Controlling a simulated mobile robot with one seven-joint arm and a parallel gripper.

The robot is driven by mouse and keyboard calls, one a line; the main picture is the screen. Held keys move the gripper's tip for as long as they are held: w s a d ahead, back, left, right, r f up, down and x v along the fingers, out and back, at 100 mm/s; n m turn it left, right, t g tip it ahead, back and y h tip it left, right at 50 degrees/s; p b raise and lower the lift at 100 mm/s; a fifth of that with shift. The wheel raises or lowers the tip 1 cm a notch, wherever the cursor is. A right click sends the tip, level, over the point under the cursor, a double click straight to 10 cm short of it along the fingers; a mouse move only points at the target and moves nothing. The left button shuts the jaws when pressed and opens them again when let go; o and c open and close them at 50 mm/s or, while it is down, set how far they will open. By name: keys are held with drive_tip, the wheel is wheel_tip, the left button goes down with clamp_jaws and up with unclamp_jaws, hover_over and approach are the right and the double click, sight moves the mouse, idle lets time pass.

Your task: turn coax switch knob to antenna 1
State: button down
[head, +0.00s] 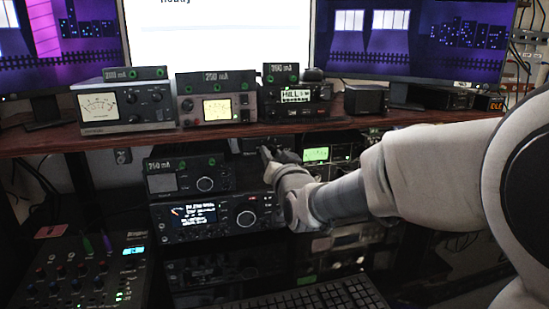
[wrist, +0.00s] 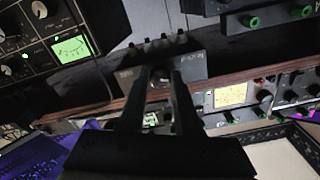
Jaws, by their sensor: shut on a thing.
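The coax switch is a small dark box (wrist: 192,66) with faint, unreadable lettering and several connectors along one edge, tilted in the wrist view. In the head view, part of a dark box (head: 248,146) shows under the shelf behind my gripper. My gripper (wrist: 159,76) reaches the box's face, with one finger on each side of its round knob (wrist: 160,73). The fingers are shut on the knob. In the head view my gripper (head: 267,155) is small and dark under the shelf edge. The knob's pointer direction cannot be read.
The wooden shelf (head: 235,134) runs just above my gripper and carries several meters and radios. A radio (head: 222,216) sits below left, and a green-lit meter (head: 316,155) is close on the right. A keyboard (head: 315,299) and a mixer (head: 85,269) lie lower down.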

drive_tip(key=m+b, duration=0.1)
drive_tip(key=m, duration=0.4)
drive_tip(key=shift+m+b, duration=0.3)
idle(0.5)
drive_tip(key=c, duration=0.6)
unclamp_jaws()
drive_tip(key=shift+s, duration=0.1)
